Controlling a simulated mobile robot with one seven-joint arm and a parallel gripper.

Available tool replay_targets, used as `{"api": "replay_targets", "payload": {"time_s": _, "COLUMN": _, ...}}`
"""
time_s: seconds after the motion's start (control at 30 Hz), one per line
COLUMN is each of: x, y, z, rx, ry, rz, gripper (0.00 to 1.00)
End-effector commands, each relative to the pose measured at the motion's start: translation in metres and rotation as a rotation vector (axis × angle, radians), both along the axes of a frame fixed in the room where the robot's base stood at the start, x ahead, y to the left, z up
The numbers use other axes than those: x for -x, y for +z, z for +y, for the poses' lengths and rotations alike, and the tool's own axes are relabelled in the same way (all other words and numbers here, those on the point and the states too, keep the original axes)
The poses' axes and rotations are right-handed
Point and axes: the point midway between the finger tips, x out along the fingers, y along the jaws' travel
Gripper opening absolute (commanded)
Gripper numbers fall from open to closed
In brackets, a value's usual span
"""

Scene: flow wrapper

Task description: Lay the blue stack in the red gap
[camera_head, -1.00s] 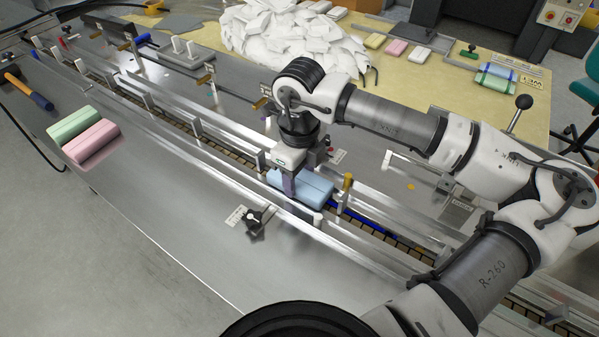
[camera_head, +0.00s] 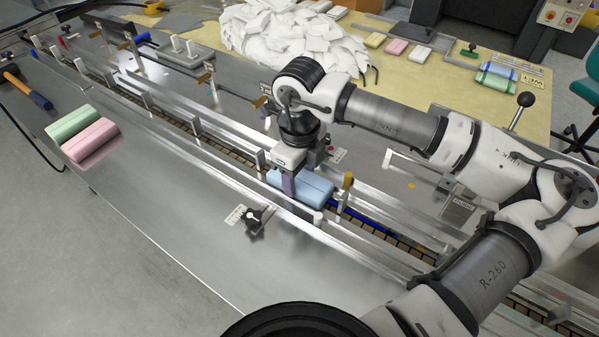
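The blue stack (camera_head: 314,191) lies in the long metal channel, between the rails and beside a brass-topped post. My gripper (camera_head: 292,187) is down at the stack's left part, with one finger in front of its near side. The far finger is mostly hidden, so I cannot tell whether the fingers press on the stack or stand apart from it. The stack's underside is hidden by the near rail. A blue strip (camera_head: 346,212) shows in the channel just right of the stack. I cannot make out a red gap.
A green stack (camera_head: 73,122) and a pink stack (camera_head: 91,141) lie on the metal deck at left. A black knob (camera_head: 254,218) stands near the front rail. Upright pushers line the channel. A white heap (camera_head: 285,40) covers part of the back table. The front deck is mostly clear.

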Motion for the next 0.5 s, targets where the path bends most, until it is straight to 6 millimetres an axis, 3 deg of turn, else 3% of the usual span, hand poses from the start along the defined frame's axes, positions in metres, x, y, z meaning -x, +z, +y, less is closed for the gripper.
{"api": "replay_targets", "payload": {"time_s": 0.03, "x": -0.0001, "y": 0.0002, "z": -0.0001, "rx": 0.0, "ry": 0.0, "rz": 0.0, "gripper": 0.61}}
{"api": "replay_targets", "payload": {"time_s": 0.17, "x": 0.0, "y": 0.0001, "z": 0.0, "rx": 0.0, "ry": 0.0, "rz": 0.0, "gripper": 0.78}}
{"api": "replay_targets", "payload": {"time_s": 0.5, "x": -0.0004, "y": 0.003, "z": -0.0001, "rx": 0.001, "ry": -0.001, "rz": -0.001, "gripper": 0.79}}
